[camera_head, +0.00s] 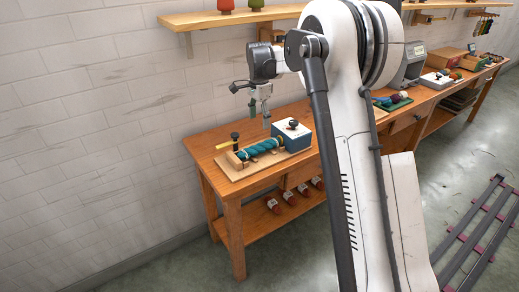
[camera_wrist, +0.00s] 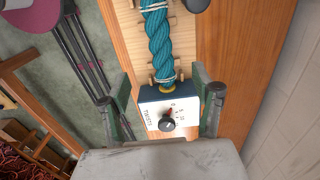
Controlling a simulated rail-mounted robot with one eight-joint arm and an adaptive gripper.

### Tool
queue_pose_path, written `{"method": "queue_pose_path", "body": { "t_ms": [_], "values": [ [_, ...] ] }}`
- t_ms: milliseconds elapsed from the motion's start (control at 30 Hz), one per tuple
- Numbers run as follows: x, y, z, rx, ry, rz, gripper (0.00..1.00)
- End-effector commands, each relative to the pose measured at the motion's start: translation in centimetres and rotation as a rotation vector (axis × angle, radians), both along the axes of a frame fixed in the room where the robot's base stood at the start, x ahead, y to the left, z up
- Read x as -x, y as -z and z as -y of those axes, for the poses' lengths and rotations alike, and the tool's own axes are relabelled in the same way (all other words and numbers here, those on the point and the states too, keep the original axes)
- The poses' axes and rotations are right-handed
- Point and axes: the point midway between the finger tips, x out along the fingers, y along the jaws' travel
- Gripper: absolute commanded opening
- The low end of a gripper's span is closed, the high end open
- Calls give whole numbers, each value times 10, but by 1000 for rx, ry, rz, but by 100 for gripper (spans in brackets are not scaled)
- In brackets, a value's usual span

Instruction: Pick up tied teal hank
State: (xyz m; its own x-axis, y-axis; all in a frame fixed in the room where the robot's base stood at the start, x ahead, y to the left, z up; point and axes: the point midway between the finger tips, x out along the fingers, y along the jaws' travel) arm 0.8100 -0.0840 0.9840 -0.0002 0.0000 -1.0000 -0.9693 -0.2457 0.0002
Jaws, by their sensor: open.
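The tied teal hank (camera_head: 258,148) is a twisted rope-like skein lying along a wooden board (camera_head: 226,167) at the left end of the workbench. In the wrist view the hank (camera_wrist: 160,42) runs up the picture, with pale ties near both visible ends. Its lower end meets a blue and white box with a dial (camera_wrist: 167,112); this box (camera_head: 292,134) also shows in the head view. My gripper (camera_head: 259,113) is open and empty above the hank and box. In the wrist view its fingers (camera_wrist: 160,101) stand apart on either side of the box, with the hank beyond them.
Short pegs line the board beside the hank, and a dark-knobbed post (camera_head: 235,138) stands at its left end. A wall shelf (camera_head: 235,16) hangs above. More wool (camera_head: 392,99) and devices stand farther right on the bench. Red-and-white items (camera_head: 272,204) lie on the lower shelf.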

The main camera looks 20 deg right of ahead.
Motion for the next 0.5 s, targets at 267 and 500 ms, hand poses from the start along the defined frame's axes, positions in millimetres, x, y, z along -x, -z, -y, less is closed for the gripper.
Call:
{"method": "queue_pose_path", "body": {
  "t_ms": [267,500],
  "values": [
    [0,46,0,0,1,0,62],
    [0,78,0,0,0,0,62]
  ]
}}
